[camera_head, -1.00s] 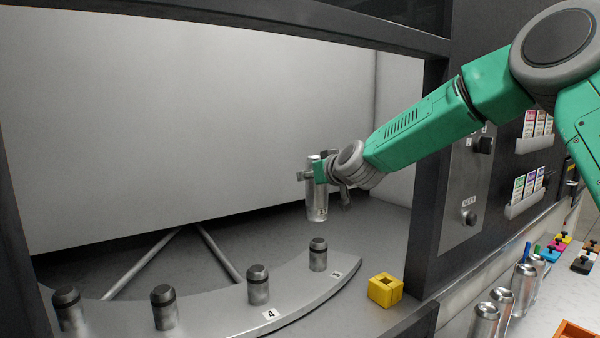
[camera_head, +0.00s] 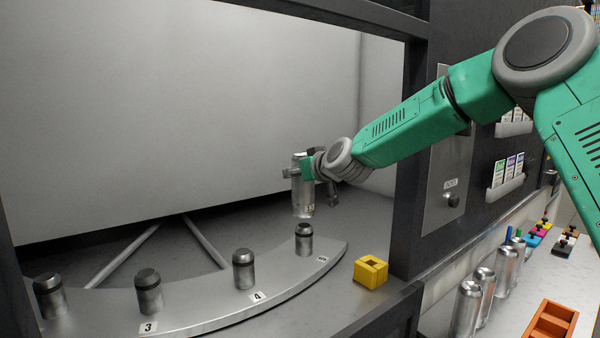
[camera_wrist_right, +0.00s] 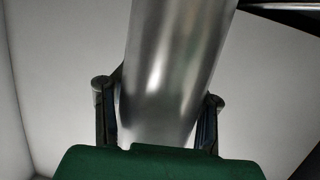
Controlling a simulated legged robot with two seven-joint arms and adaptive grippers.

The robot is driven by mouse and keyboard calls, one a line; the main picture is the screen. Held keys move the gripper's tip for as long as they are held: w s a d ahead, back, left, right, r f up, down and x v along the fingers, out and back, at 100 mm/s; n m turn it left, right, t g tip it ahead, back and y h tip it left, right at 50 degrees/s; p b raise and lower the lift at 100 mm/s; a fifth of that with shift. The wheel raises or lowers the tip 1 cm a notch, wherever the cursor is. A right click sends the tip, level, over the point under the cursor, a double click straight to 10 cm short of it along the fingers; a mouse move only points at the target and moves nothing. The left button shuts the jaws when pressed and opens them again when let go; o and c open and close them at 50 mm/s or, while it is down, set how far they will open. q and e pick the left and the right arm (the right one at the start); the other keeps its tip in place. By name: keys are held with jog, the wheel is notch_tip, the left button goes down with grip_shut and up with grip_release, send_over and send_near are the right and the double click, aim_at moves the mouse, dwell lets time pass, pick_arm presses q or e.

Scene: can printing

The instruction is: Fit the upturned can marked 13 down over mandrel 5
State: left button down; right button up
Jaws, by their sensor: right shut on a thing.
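The silver can (camera_head: 303,199) with a small tag that seems to read 13 hangs roughly upright in my right gripper (camera_head: 302,173). The gripper is shut on its upper part. In the right wrist view the can (camera_wrist_right: 175,70) sits between the two fingers (camera_wrist_right: 160,125). Mandrel 5 (camera_head: 304,240), a metal post with a dark top, stands at the right end of the curved plate. The can's lower edge appears just above the mandrel's top, with a small gap in the head view. The can's open end is not visible. My left gripper is not in view.
Other mandrels, including mandrel 4 (camera_head: 243,270) and mandrel 3 (camera_head: 149,294), stand left along the curved plate (camera_head: 205,312). A yellow block (camera_head: 370,272) lies right of the plate. The dark frame post (camera_head: 405,170) stands right of the can. Several cans (camera_head: 466,308) stand outside.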

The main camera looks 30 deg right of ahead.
jog(key=shift+f+b, duration=0.45)
jog(key=shift+f, duration=0.5)
jog(key=shift+d+f, duration=0.15)
jog(key=shift+d, duration=0.25)
jog(key=shift+a, duration=0.3)
jog(key=shift+d, duration=0.25)
jog(key=shift+a, duration=0.1)
jog(key=shift+a, duration=0.25)
